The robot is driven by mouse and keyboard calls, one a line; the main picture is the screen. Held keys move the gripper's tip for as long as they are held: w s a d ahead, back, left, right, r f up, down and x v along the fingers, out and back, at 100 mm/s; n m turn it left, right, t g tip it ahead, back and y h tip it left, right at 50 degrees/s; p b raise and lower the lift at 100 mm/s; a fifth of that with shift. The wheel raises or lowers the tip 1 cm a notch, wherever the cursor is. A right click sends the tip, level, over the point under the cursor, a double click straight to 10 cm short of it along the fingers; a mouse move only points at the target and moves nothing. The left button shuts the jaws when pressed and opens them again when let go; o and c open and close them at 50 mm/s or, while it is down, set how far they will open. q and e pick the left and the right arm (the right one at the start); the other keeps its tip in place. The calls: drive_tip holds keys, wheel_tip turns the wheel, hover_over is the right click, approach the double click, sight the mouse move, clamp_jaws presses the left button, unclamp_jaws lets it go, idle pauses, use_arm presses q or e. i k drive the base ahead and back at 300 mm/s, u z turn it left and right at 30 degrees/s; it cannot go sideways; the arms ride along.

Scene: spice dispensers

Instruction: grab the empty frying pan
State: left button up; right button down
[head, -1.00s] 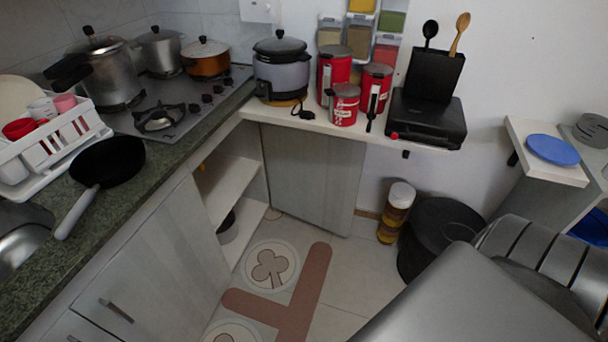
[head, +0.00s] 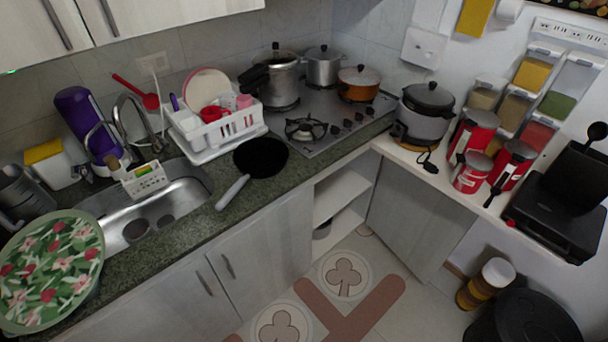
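A black frying pan (head: 262,157) with a light grey handle (head: 232,192) lies on the green stone counter, between the white dish rack and the counter's front edge. The pan looks empty. Its handle points to the lower left, toward the front edge near the sink. Neither of my grippers shows in the head view.
The stove (head: 325,125) behind the pan holds several pots. The dish rack (head: 219,132) with cups and a plate stands close behind the pan. The sink (head: 150,205) and a floral round tray (head: 50,270) are to the left. Floor in front of the cabinets (head: 365,265) is clear.

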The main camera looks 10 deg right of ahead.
sight(261, 158)
drive_tip(key=u, duration=3.1)
drive_tip(key=k, duration=1.9)
drive_tip(key=z, duration=2.45)
